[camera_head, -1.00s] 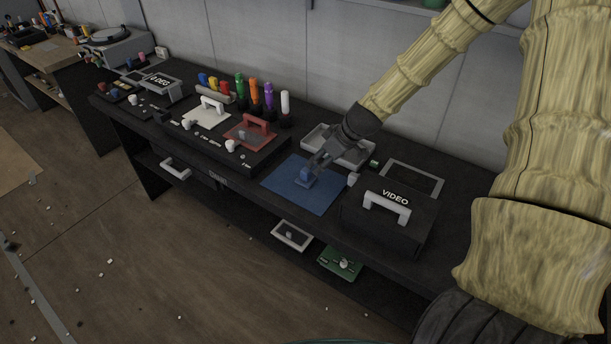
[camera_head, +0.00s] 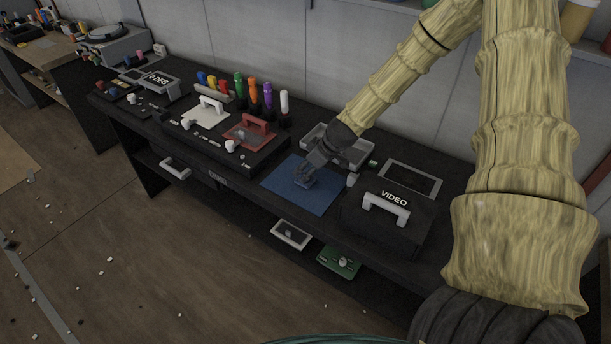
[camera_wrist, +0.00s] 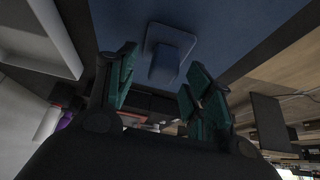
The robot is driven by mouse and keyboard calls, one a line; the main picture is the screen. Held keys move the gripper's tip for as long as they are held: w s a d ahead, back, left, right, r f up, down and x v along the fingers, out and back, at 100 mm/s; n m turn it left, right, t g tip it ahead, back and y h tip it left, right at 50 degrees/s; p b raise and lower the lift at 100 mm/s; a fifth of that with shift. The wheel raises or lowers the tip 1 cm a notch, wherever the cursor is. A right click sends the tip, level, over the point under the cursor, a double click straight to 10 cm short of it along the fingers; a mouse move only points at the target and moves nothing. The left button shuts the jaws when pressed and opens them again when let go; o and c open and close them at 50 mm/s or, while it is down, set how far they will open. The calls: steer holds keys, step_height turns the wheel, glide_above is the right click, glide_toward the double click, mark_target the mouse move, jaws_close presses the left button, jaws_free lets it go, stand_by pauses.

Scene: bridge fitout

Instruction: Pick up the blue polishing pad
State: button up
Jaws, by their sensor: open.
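The blue polishing pad (camera_head: 302,184) lies on a flat blue mat (camera_head: 318,202) on the dark bench. In the wrist view the pad (camera_wrist: 167,70) is a square plate with a block-shaped grip standing up from it. My gripper (camera_head: 311,170) is low over the mat, right at the pad, and partly hides it in the head view. In the wrist view its two green-faced fingers (camera_wrist: 161,78) stand apart, with the pad's grip between and just beyond them. I cannot tell whether the fingers touch it.
A grey tray (camera_head: 358,158) sits behind the mat. A black VIDEO box (camera_head: 372,224) with a white handle stands close on its right. A black unit with a red handled plate (camera_head: 250,133) is on the left. A lower shelf holds a green item (camera_head: 338,262).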

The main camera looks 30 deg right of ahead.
mark_target(305, 170)
steer(key=shift+a+f, duration=0.1)
steer(key=shift+f, duration=0.2)
steer(key=shift+w+a+f, duration=0.1)
steer(key=shift+w+f, duration=0.3)
steer(key=shift+f, duration=0.05)
steer(key=shift+s, duration=0.1)
steer(key=shift+r, duration=0.15)
jaws_close()
steer(key=shift+r+b, duration=0.95)
steer(key=shift+r, duration=4)
